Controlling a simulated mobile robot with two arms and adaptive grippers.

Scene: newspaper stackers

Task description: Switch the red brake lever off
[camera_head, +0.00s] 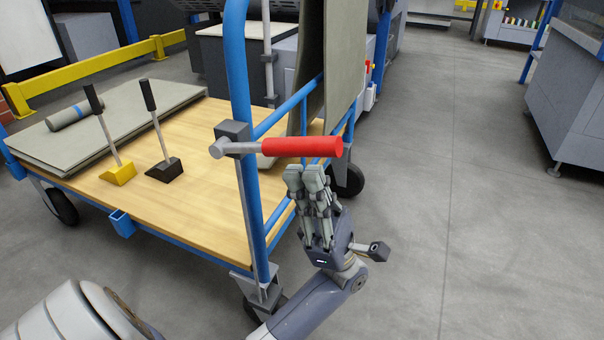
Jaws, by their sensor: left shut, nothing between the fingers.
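The red brake lever (303,147) is a red cylindrical handle on a grey metal arm. The arm is fixed by a dark clamp to the blue post of the cart, and the handle points to the right, roughly level. My left gripper (308,178) is just below the red handle, with its fingertips pointing up towards it. The fingers are shut together and hold nothing. I cannot tell whether the fingertips touch the handle. My right gripper is not in view.
The cart has a wooden deck (205,205) and a blue frame. A yellow-based tool (117,174), a black-based tool (164,169) and grey sheets (90,135) with a roll (75,115) lie on it. Grey floor (470,230) to the right is clear.

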